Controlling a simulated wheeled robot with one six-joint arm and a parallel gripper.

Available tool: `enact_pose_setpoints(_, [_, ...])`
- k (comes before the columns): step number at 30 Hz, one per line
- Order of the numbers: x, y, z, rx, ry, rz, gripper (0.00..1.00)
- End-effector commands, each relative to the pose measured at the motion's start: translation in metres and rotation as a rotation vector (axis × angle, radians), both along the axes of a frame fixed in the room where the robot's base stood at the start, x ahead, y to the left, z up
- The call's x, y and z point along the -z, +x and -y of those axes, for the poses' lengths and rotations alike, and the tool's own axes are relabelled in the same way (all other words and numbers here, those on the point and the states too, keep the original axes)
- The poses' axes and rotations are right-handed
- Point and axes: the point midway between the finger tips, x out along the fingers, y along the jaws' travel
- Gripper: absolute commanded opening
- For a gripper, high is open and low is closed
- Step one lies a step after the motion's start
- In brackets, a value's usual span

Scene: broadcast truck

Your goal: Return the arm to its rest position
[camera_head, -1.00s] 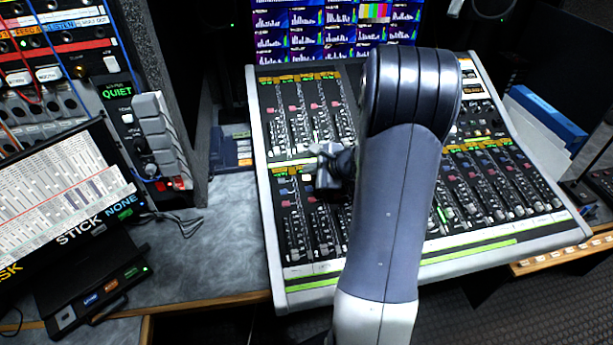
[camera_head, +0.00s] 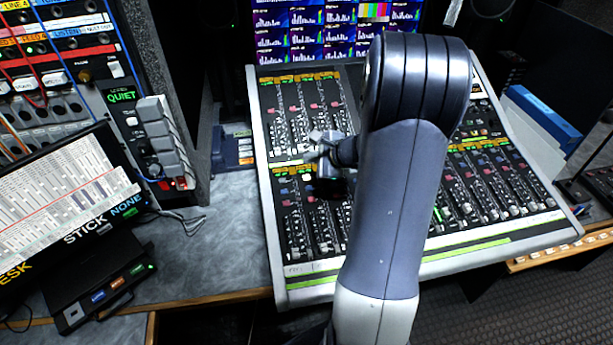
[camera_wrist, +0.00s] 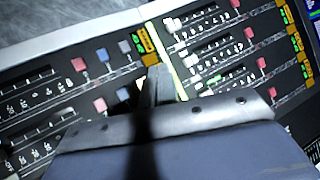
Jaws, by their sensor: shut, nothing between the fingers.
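My arm rises from the bottom of the head view and bends at a large dark joint over the mixing console (camera_head: 400,262). My gripper (camera_head: 318,150) shows small and partly hidden behind the arm, over the left half of the console. In the wrist view my gripper's fingers (camera_wrist: 156,85) are together, with nothing held between them. The console's coloured buttons and faders fill the background there. I cannot tell the exact height of the fingers above the console.
A patch panel with cables (camera_head: 60,75) stands at the left. A tilted screen (camera_head: 55,205) and a small black box (camera_head: 100,290) are below it. Monitors (camera_head: 300,30) stand behind the console. Blue binders (camera_head: 545,122) are at the right. Some grey desk (camera_head: 225,240) is bare.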

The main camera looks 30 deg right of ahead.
Motion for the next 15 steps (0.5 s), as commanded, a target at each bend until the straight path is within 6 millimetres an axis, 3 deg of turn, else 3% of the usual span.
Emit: enact_pose_setpoints(15, [0.013, 0.002, 0.001, 0.000, 0.001, -0.001, 0.00])
